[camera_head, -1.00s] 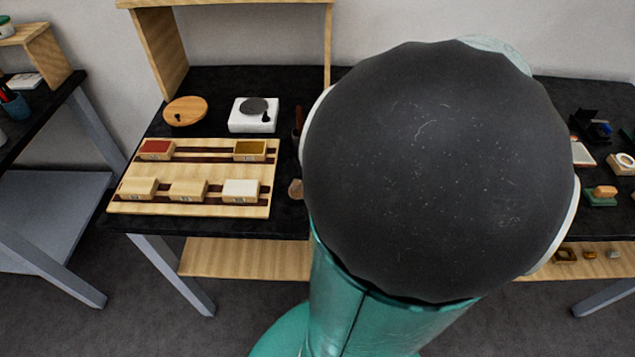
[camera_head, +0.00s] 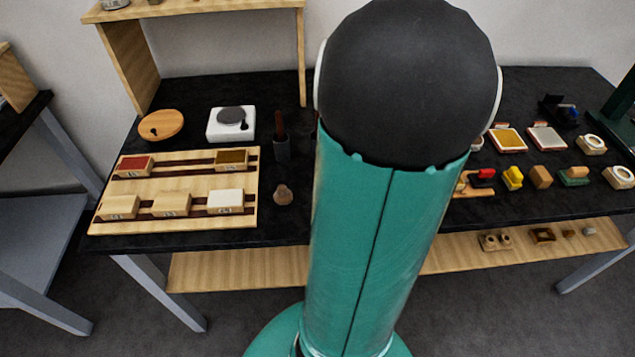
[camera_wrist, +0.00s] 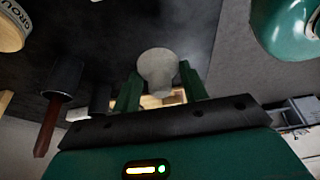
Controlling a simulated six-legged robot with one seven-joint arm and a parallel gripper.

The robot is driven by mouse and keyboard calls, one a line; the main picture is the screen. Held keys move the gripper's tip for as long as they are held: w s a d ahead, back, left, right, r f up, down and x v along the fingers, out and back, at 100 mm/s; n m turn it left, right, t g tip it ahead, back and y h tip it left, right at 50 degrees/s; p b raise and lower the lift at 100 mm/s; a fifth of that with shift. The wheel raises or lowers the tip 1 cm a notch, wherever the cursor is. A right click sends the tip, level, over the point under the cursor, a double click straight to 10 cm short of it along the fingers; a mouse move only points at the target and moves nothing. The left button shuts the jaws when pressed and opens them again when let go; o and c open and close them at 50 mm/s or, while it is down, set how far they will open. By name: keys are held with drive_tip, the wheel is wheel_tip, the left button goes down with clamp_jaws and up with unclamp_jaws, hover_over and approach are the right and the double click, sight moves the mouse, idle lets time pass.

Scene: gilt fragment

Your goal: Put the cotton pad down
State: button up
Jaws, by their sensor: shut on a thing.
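In the wrist view my gripper (camera_wrist: 161,92) is shut on a pale grey piece with a round, flared end and a narrower body (camera_wrist: 157,66); I take it to be the cotton pad. The green fingers stand on either side of it. Dark table surface shows behind it; I cannot tell whether it touches the table. In the head view my arm hides the gripper and the pad.
A wooden rack with labelled blocks (camera_head: 172,187), a round wooden lid (camera_head: 161,125) and a white square block (camera_head: 231,124) stand left. A brush (camera_head: 281,137) and a small brown knob-shaped piece (camera_head: 283,194) stand nearer my arm. Several small items crowd the right.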

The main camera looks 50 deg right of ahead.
drive_tip(key=w+f, duration=0.2)
drive_tip(key=shift+w+d+f, duration=0.1)
drive_tip(key=shift+w+f, duration=0.1)
drive_tip(key=shift+f, duration=0.2)
drive_tip(key=shift+w+f, duration=0.2)
drive_tip(key=shift+f, duration=1.55)
drive_tip(key=shift+f, duration=0.2)
drive_tip(key=o, duration=0.9)
drive_tip(key=shift+r, duration=0.15)
drive_tip(key=v, duration=1.2)
